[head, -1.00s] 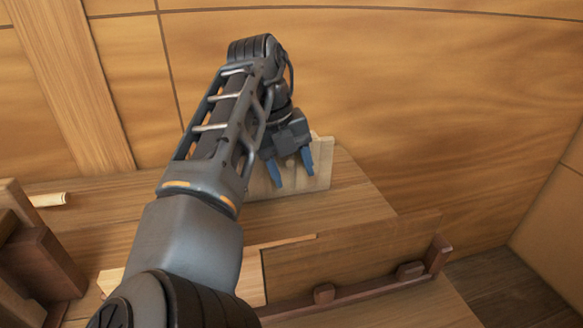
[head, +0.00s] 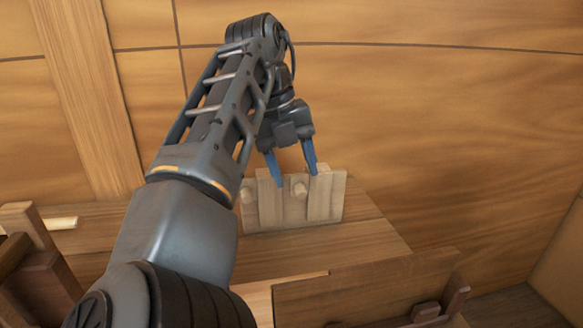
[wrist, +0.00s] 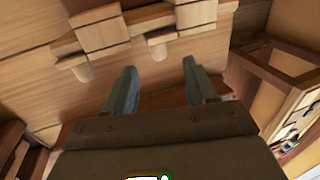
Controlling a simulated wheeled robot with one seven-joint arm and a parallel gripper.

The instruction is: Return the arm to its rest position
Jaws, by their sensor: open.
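My gripper (head: 291,170) has blue fingers spread apart with nothing between them. In the head view it hangs in front of the upper part of a pale wooden panel (head: 325,200) with round pegs, which stands on a wooden bench (head: 365,228). My arm reaches up and forward from the bottom left, then bends down at the wrist. In the wrist view the open fingers (wrist: 157,85) point toward the panel's pegs (wrist: 160,46), and a gap shows between the fingertips and the pegs.
A brown board (head: 365,285) stands at the bench's near right. Dark wooden framework (head: 40,270) is at the left, with a pale peg (head: 62,223) beside it. An open wooden box (wrist: 275,80) shows at the right of the wrist view. The curved plank wall (head: 460,130) closes the back.

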